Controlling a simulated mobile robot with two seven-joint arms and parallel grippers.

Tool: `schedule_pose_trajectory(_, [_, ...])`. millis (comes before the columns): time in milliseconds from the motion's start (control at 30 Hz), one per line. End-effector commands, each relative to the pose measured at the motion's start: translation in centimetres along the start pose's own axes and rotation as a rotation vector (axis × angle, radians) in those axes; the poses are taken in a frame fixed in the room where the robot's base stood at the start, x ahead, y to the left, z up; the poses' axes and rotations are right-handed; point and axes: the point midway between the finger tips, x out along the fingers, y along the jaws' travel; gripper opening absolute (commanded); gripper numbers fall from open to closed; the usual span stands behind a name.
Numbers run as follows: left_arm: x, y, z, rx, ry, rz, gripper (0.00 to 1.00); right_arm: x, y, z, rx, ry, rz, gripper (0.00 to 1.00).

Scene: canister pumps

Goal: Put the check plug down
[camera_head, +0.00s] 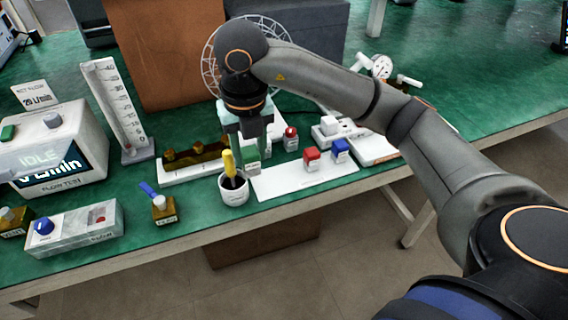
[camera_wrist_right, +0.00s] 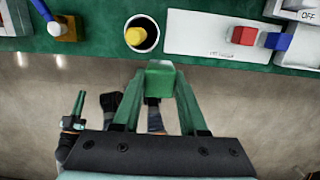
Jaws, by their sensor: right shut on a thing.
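My right gripper (camera_head: 250,150) points down over the front part of the bench and is shut on the check plug. The plug (camera_head: 252,167) shows as a small block with a pale label below the fingers; in the right wrist view it is a green block (camera_wrist_right: 160,80) between the fingertips. It appears just behind the left end of a white mat (camera_head: 280,187); I cannot tell whether it touches anything. A dark part with a green tip (camera_wrist_right: 77,108) at the lower left of the wrist view looks like my left gripper, its jaw state unclear.
A white cup (camera_head: 233,193) with a yellow-handled tool stands close left of the plug. Red (camera_head: 312,158) and blue (camera_head: 340,151) blocks sit at the mat's right. A brass-fitted tray (camera_head: 190,172) lies left. The bench's front edge is near.

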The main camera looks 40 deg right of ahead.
Motion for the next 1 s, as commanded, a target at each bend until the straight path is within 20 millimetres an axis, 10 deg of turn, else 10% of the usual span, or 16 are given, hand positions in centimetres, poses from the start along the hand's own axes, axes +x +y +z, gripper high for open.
schedule_pose_trajectory(400, [0.3,0.3,-0.4,0.003,0.013,0.008,0.0,6.8,-6.9,4.3,0.004,0.004,-0.003,0.0])
schedule_pose_trajectory(1000, [0.5,0.4,-0.4,0.005,0.012,0.012,0.0,12.2,-8.4,4.9,0.0,0.0,0.0,0.0])
